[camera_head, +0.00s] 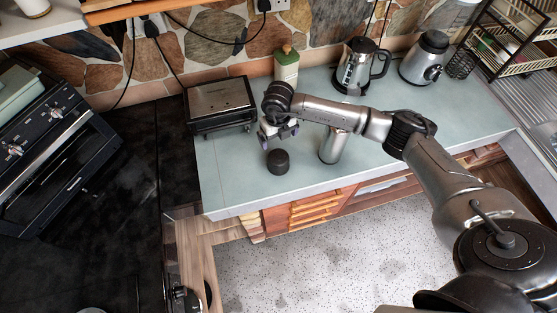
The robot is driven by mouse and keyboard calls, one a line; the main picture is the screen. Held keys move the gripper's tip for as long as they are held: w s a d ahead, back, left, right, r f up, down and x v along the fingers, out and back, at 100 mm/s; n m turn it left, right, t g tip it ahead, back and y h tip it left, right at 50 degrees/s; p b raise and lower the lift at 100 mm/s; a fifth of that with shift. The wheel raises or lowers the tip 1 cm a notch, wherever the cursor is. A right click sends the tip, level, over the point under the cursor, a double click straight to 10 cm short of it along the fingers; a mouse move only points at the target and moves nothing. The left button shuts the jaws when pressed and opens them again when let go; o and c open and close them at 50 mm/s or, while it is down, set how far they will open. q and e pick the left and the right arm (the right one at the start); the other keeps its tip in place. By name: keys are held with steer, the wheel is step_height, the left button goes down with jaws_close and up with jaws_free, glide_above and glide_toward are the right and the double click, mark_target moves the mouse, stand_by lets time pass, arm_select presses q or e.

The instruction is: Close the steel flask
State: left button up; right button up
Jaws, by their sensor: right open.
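The steel flask (332,147) stands upright on the pale green counter, near its front edge; my right arm passes over its top, so I cannot see its mouth clearly. A short dark round lid (278,162) sits on the counter to the left of the flask. My right gripper (278,136) is open and empty, pointing down just above and behind the lid, apart from it as far as I can see. My left gripper is not in view.
A steel toaster (221,104) stands left of my right gripper. The counter (235,180) is clear at the front left.

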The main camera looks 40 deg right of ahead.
mark_target(278, 155)
step_height(278, 155, down, 8)
steer(key=b, duration=0.6)
steer(key=shift+f, duration=0.2)
steer(key=shift+f, duration=0.1)
steer(key=shift+f, duration=0.2)
steer(key=f+b, duration=0.3)
steer(key=f, duration=0.2)
steer(key=shift+a+b, duration=0.2)
steer(key=shift+b, duration=0.15)
steer(key=shift+r, duration=0.1)
steer(key=shift+c, duration=0.3)
steer(key=c, duration=0.7)
